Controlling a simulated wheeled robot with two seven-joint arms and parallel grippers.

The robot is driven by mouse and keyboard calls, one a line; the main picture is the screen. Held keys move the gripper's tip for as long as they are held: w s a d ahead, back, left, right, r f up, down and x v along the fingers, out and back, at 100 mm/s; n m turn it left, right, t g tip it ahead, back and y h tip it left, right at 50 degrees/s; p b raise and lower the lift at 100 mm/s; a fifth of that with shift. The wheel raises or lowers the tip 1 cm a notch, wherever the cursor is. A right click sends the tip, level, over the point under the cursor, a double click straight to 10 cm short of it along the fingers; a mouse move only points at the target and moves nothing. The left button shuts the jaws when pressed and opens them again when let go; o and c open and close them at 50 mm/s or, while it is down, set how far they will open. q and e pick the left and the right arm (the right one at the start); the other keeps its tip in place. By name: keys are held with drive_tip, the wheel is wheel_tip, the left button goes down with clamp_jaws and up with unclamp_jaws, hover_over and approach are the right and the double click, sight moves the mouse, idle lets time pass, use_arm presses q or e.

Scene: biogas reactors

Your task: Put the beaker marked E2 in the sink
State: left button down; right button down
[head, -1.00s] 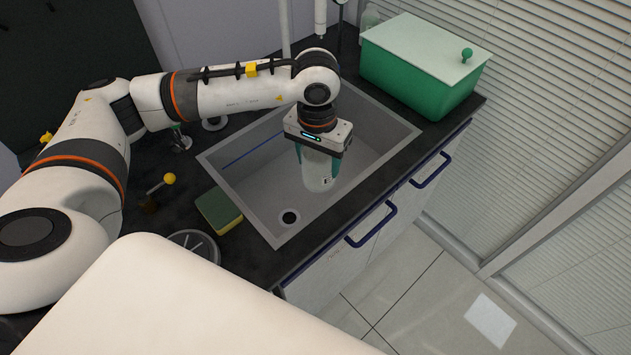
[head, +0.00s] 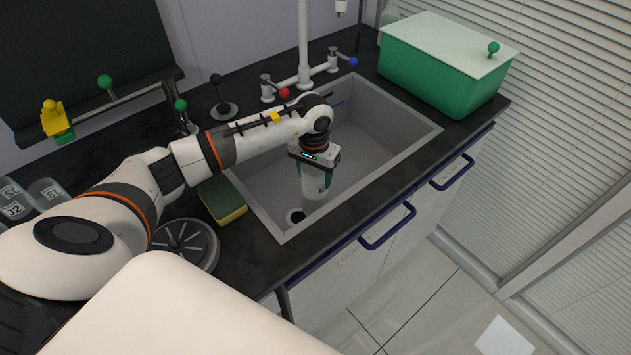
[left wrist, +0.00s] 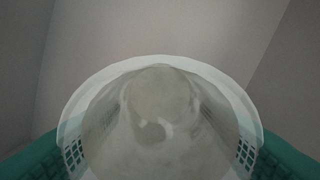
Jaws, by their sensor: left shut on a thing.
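The grey sink (head: 265,209) is set into the black counter. My left gripper (head: 314,175) points down inside the sink's outline, with its teal fingers shut on a clear beaker (head: 313,188). The beaker looks upright, near the drain hole; I cannot tell whether its base touches the sink floor. A small dark mark shows on its side, too small to read. In the left wrist view the beaker's round rim and inside (left wrist: 160,120) lie between the teal fingers. My right gripper is not in view.
A green box with a white lid (head: 445,75) stands right of the sink. Taps (head: 304,78) rise behind it. A sponge (head: 222,199) and a round grey disc (head: 185,245) lie to the left. Marked glassware (head: 45,192) stands at the far left.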

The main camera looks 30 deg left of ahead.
sight(315, 184)
use_arm(q)
wheel_tip(315, 184, down, 3)
drive_tip(key=shift+s+d+f, duration=0.1)
drive_tip(key=shift+f, duration=0.4)
drive_tip(key=shift+c, duration=2.2)
unclamp_jaws()
drive_tip(key=shift+r, duration=0.1)
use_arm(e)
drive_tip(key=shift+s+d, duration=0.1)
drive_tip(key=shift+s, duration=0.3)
